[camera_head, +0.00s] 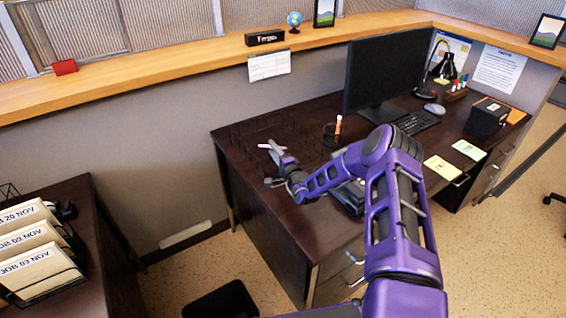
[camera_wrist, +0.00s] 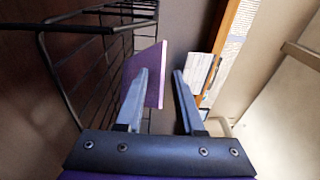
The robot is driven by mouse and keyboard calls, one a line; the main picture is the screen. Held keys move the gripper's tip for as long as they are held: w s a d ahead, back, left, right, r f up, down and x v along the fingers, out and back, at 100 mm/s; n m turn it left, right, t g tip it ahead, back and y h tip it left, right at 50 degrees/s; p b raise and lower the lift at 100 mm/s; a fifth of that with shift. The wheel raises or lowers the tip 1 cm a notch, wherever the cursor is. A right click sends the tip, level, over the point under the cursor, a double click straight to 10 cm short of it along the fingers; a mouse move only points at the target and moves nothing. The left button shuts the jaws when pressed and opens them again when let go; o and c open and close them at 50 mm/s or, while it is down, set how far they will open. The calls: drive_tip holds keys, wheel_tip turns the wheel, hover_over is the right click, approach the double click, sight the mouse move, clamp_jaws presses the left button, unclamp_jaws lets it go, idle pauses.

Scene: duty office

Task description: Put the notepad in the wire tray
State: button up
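The notepad (camera_wrist: 150,75) shows in the wrist view as a purple sheet with a pinkish edge, beside and beyond the left finger. In the head view it is a small pale pink strip (camera_head: 266,148) by my gripper. The black wire tray (camera_wrist: 85,32) fills the left of the wrist view. In the head view its thin dark wires (camera_head: 240,133) are hard to see against the dark desk. My gripper (camera_wrist: 160,72) is open, with a clear gap between its fingers. It also shows over the desk's left part in the head view (camera_head: 271,165). Whether the notepad rests on the tray cannot be told.
The monitor (camera_head: 388,72), keyboard (camera_head: 415,122) and black box (camera_head: 487,118) stand on the desk's right part. A dark pen cup (camera_head: 331,136) stands right of my gripper. A low partition with a wooden ledge (camera_head: 190,62) runs behind the desk.

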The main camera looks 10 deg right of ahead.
drive_tip(key=v, duration=1.2)
drive_tip(key=shift+f+p, duration=0.1)
drive_tip(key=shift+p, duration=0.25)
